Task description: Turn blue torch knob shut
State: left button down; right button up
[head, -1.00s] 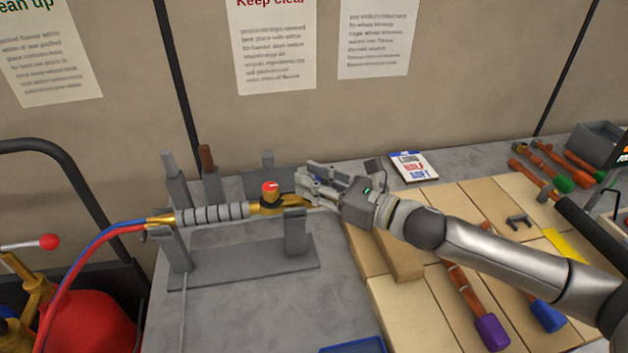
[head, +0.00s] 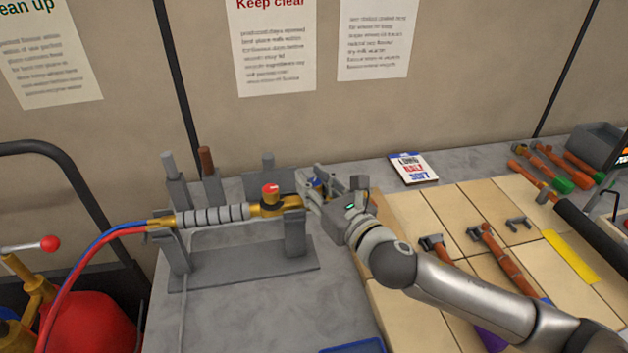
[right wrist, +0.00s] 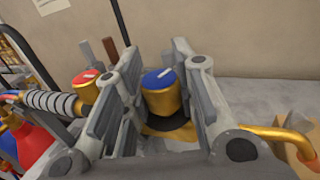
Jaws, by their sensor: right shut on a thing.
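The torch has a grey ribbed handle (head: 212,214) and gold ends, and lies across a grey stand (head: 295,234). A red knob (head: 270,191) stands on its gold body. The blue knob (right wrist: 160,90) has a blue top with a white mark and a gold side. It sits between the fingers of my right gripper (right wrist: 160,95), which is shut on it. In the head view my right gripper (head: 318,190) covers most of the blue knob, with a little blue showing between its fingers. My left gripper is not in view.
Red and blue hoses (head: 122,231) run from the torch's left end to a red tank (head: 92,325). Wooden boards (head: 450,205) with hammers lie to the right under my right arm. A small card (head: 413,169) lies near the wall.

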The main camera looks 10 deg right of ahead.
jog(key=m+h+p, duration=0.1)
jog(key=h, duration=0.1)
jog(key=m+h+p, duration=0.1)
jog(key=m+h, duration=0.1)
jog(key=h, duration=0.1)
jog(key=m+t+h+p, duration=0.1)
jog(key=h, duration=0.1)
jog(key=shift+a+r+m, duration=0.15)
jog(key=shift+r+m, duration=0.1)
jog(key=shift+m, duration=0.15)
jog(key=m+h+p, duration=0.2)
jog(key=h, duration=0.2)
jog(key=shift+f+m, duration=0.1)
jog(key=shift+m, duration=0.3)
jog(key=m+g+h+p, duration=0.1)
jog(key=m+g+h, duration=0.1)
jog(key=h, duration=0.2)
jog(key=shift+f+m+g+h+p, duration=0.1)
jog(key=shift+m+g+h+p, duration=0.45)
jog(key=shift+m+g+h, duration=1.1)
jog(key=shift+m+h, duration=0.25)
jog(key=shift+h, duration=0.3)
jog(key=o, duration=1.1)
jog(key=shift+c, duration=0.2)
jog(key=shift+t, duration=0.25)
